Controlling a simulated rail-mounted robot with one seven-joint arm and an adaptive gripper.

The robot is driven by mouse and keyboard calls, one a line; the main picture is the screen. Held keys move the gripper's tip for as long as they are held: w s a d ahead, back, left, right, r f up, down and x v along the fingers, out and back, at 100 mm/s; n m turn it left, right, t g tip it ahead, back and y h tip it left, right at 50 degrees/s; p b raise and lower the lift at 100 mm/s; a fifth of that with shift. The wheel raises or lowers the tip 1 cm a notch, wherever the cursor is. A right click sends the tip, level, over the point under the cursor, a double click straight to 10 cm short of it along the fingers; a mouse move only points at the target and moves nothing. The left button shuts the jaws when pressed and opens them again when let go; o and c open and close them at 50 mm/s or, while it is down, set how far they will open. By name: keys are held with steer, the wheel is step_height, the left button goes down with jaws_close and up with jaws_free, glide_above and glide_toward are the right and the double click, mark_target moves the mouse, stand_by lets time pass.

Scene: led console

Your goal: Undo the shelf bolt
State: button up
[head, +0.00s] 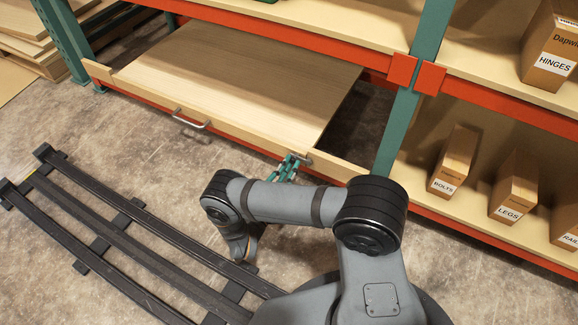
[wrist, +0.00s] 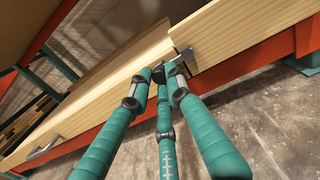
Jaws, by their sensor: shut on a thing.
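A wooden pull-out shelf (head: 240,62) lies in the lower bay of the rack, with a pale front board. A small grey metal bolt (head: 303,157) sits at the right end of that board; it also shows in the wrist view (wrist: 186,57), by the gap between two board sections. My gripper (head: 289,167), with teal fingers, is at the bolt. In the wrist view the fingertips (wrist: 169,72) are closed together on the bolt's near end. The fingers hide part of the bolt, so I cannot tell how far it is drawn.
A metal handle (head: 190,121) is on the shelf front. A teal upright (head: 405,110) and orange beam stand to the right, with cartons such as the BOLTS box (head: 455,162) beyond. Dark slatted rails (head: 130,240) lie on the floor at left.

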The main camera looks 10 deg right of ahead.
jaws_close()
steer(key=shift+w+a+b, duration=0.65)
steer(key=shift+w+a, duration=0.4)
steer(key=shift+a, duration=0.1)
steer(key=o, duration=0.8)
jaws_free()
steer(key=shift+o, duration=0.3)
steer(key=v, duration=1.2)
steer(key=shift+d, duration=0.1)
